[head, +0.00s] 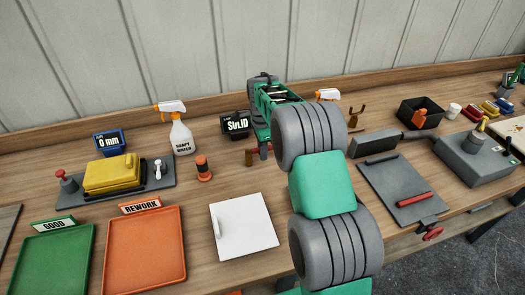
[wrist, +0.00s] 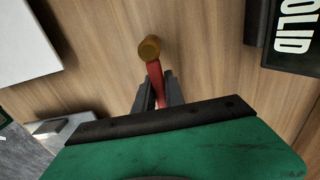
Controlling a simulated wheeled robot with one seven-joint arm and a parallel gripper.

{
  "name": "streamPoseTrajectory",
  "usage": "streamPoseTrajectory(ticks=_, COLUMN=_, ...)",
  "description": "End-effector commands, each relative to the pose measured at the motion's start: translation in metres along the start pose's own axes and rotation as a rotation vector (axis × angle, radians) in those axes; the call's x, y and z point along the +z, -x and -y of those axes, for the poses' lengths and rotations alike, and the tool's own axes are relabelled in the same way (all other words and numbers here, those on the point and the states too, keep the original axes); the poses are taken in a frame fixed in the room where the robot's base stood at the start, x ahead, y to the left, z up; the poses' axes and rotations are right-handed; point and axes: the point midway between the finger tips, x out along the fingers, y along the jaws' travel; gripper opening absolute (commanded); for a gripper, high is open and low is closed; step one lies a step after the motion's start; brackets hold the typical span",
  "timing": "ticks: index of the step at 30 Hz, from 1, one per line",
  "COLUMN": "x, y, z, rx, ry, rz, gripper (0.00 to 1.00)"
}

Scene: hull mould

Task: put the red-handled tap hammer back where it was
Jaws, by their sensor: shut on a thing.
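The tap hammer shows in the wrist view with a rounded brass-coloured head (wrist: 149,49) and a red handle (wrist: 157,78). My gripper (wrist: 156,90) is shut on the red handle, with the head sticking out beyond the fingertips. In the head view the hammer head (head: 250,158) shows just left of my gripper (head: 263,151), over the wooden bench in front of the SOLID display. My arm hides part of the bench behind and right of it. A small brown forked stand (head: 356,115) is on the bench to the right of my arm.
A white plate (head: 244,226) lies in front, left of my arm. An orange-and-black cylinder (head: 203,168), a spray bottle (head: 181,137) and the SOLID display (head: 236,125) stand nearby. A grey board with a red item (head: 414,199) and a dark bin (head: 408,111) are at right.

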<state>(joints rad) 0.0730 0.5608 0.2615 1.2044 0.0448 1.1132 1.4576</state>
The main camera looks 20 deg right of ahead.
Motion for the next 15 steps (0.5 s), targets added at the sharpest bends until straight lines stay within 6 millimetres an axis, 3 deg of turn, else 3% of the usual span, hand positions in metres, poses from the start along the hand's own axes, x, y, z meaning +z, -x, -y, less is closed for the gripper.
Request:
streamPoseTrajectory(ticks=8, x=0.0001, y=-0.0061, z=0.0002, rx=-0.001, ry=0.0, rz=0.0, gripper=0.0)
streamPoseTrajectory(ticks=9, x=0.0001, y=-0.0053, z=0.0003, rx=-0.001, ry=0.0, rz=0.0, gripper=0.17)
streamPoseTrajectory(ticks=15, x=0.0001, y=-0.0052, z=0.0002, rx=-0.001, ry=0.0, rz=0.0, gripper=0.33)
